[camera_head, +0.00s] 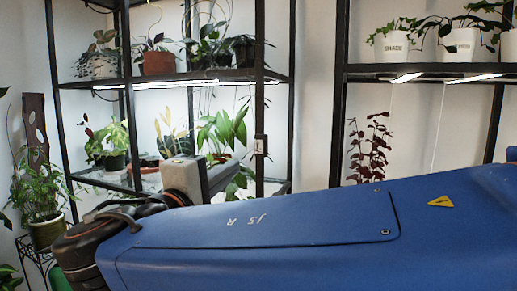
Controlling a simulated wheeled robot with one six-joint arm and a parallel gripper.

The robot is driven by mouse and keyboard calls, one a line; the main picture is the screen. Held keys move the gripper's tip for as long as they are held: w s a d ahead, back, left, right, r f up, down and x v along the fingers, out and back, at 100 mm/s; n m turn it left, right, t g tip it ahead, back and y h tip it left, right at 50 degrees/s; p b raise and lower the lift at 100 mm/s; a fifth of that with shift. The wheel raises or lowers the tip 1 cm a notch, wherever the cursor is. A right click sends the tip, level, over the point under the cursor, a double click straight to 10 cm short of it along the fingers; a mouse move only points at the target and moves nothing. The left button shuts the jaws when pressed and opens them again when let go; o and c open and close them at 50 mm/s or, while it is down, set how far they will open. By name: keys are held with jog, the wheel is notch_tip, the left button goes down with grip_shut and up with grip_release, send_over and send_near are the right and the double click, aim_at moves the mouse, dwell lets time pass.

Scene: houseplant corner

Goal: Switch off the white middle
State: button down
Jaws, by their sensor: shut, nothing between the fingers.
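A small white switch (260,144) in a dark housing is fixed to the front post of the left rack, at mid-height. Its rocker position is too small to read. White strip lights (160,85) under the left rack's upper shelf glow, and so do strip lights (470,78) under the right shelf. I cannot tell which light the task's "white middle" means. My gripper (228,168) is shut and empty, left of and slightly below the switch in the picture, and appears apart from it. My blue arm hides the lower part of the scene.
The left black rack (127,75) holds several potted plants, with leaves (222,130) close to my gripper. A red-leaved plant (371,148) stands right of the switch. White pots (391,46) stand on the right shelf. A fern in a pot (47,230) stands at far left.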

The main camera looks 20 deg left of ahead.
aim_at(258, 143)
jog(key=shift+s+a+r, duration=0.2)
jog(key=shift+s+a, duration=0.1)
jog(key=shift+s, duration=0.05)
jog(key=w, duration=0.4)
jog(key=w+r, duration=0.1)
jog(key=w, duration=0.4)
jog(key=w+d, duration=0.1)
jog(key=w, duration=0.4)
jog(key=shift+r, duration=0.35)
